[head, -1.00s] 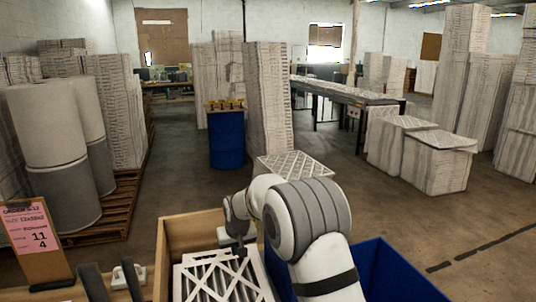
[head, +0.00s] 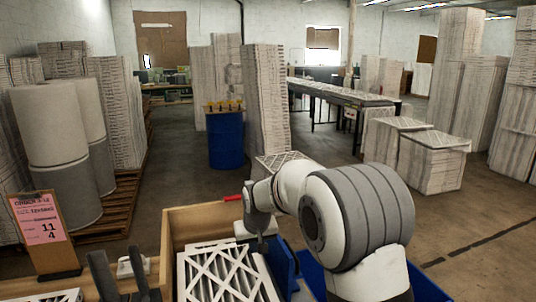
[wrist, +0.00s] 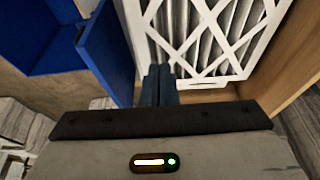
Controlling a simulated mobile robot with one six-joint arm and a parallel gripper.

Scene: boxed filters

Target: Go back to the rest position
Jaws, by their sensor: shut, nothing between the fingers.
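My gripper (wrist: 161,82) is shut and empty. In the wrist view its two dark fingers are together, in front of the edge of a white lattice-faced filter (wrist: 219,32); I cannot tell if they touch it. In the head view my gripper (head: 262,243) hangs from my white and grey arm, near the right side of the wooden box (head: 201,218). The pleated filter (head: 226,277) in that box shows there too. My fingertips are hard to make out in the head view.
A blue bin (head: 428,288) stands right of the wooden box, partly hidden by my arm. A clipboard sign (head: 42,229) stands at the left. A blue drum (head: 226,140), filter stacks (head: 267,100) and a conveyor (head: 345,94) stand behind.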

